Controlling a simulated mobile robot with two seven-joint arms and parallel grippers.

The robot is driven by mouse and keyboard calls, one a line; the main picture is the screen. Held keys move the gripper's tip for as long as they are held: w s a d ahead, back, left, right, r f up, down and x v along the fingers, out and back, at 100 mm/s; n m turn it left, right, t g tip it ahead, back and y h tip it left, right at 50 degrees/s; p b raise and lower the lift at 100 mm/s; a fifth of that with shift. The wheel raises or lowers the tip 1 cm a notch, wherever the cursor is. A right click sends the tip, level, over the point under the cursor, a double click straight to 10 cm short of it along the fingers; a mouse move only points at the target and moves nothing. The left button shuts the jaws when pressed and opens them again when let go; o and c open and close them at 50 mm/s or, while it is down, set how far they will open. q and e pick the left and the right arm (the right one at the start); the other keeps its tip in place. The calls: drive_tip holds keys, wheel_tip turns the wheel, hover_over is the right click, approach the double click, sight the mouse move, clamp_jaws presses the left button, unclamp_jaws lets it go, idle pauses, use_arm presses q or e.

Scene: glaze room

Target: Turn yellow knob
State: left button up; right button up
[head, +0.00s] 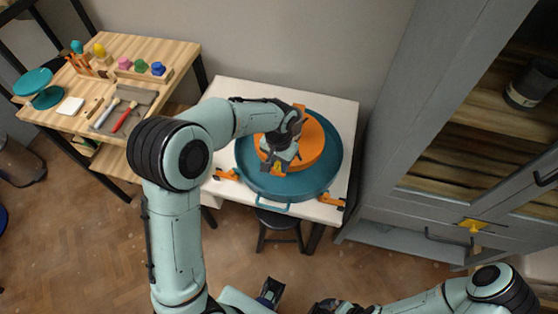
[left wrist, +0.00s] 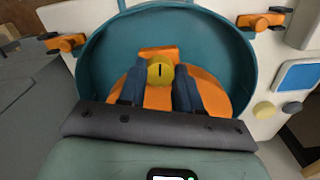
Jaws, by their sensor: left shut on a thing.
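The yellow knob (left wrist: 160,71), with a dark slot mark on its face, sits on the orange round part (left wrist: 158,98) inside a teal round basin (left wrist: 100,50). In the left wrist view it lies between the two dark fingers of my left gripper (left wrist: 160,84). My left gripper (head: 276,166) is shut on the knob, over the orange part (head: 314,142) in the head view. The hand and wrist hide much of the knob there. My right arm comes in at the lower right; its hand (head: 336,306) is cut off by the bottom edge and its jaws are unclear.
The teal basin (head: 334,166) stands on a white table (head: 229,93) with orange clamps (head: 331,201) at its front. A wooden bench (head: 165,50) with tools and coloured knobs is at left. A grey cabinet (head: 405,115) stands close at right. A stool (head: 279,222) is under the table.

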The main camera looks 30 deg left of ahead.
sight(279, 165)
use_arm(q)
drive_tip(key=m+p, duration=0.1)
drive_tip(key=m, duration=0.6)
use_arm(e)
drive_tip(key=shift+w+r, duration=0.25)
drive_tip(key=shift+r, duration=0.35)
use_arm(q)
drive_tip(key=o, duration=1)
drive_tip(key=shift+o, duration=0.2)
drive_tip(key=shift+r, duration=0.1)
wheel_tip(279, 165, up, 13)
drive_tip(key=p, duration=0.1)
drive_tip(key=shift+r, duration=0.15)
use_arm(e)
drive_tip(key=shift+w+r, duration=0.45)
drive_tip(key=shift+r, duration=0.35)
